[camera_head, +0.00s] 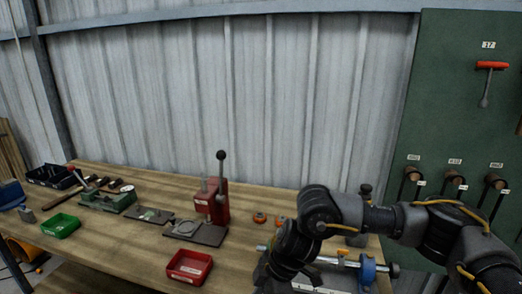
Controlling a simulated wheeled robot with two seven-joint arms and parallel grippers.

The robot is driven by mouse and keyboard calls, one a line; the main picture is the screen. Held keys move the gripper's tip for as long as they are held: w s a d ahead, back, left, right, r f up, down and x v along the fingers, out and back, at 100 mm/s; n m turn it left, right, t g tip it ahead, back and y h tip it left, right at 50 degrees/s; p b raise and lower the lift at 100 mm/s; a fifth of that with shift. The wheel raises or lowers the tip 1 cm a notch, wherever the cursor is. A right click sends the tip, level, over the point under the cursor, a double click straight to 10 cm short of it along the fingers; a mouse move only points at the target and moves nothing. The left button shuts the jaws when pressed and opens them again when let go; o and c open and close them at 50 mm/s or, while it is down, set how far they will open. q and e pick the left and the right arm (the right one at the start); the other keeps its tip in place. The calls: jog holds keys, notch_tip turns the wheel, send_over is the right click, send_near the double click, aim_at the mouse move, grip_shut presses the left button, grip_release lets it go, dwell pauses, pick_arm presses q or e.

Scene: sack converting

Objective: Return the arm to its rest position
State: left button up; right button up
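My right arm (335,212) comes in from the right edge and reaches left over the right end of the workbench. Its wrist (291,248) bends down toward the bench at the bottom of the picture. The gripper end is dark and low, in front of a grey and blue bench device, and I cannot make out its fingertips or anything held. My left arm and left gripper are not in view.
The wooden workbench (130,246) carries a red lever press (212,198), a red tray (189,266), a green tray (61,226) and a blue-wheeled device (367,270) beside my wrist. A green tool board (455,110) with hanging tools stands behind my arm.

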jog(key=s+a+r+m+t+y, duration=0.1)
jog(key=s+a+t+y, duration=0.1)
jog(key=s+a+y, duration=0.3)
jog(key=s+a+r+t+y, duration=0.1)
jog(key=a+y, duration=0.2)
jog(key=a, duration=0.5)
jog(key=d+f+m+t+h, duration=0.35)
jog(key=d+f+m, duration=0.3)
jog(key=d, duration=0.45)
jog(key=d+f+m+t+h, duration=0.3)
jog(key=d+f+m+h, duration=0.15)
jog(key=d+m, duration=0.4)
jog(key=s+d+f+m+g+h, duration=0.1)
jog(key=s+d+f+g+h, duration=0.15)
jog(key=s+d+f, duration=0.45)
jog(key=s+d+f+m+g+h, duration=0.1)
jog(key=s+d+f+g+h, duration=0.15)
jog(key=s+d, duration=0.85)
notch_tip(320, 180, down, 26)
jog(key=s+g, duration=0.1)
jog(key=g, duration=0.1)
jog(key=s+d+f+g, duration=0.1)
jog(key=s+d+f, duration=0.2)
jog(key=s+f, duration=1.2)
jog(key=shift+s+f+n, duration=0.3)
jog(key=shift+s, duration=0.45)
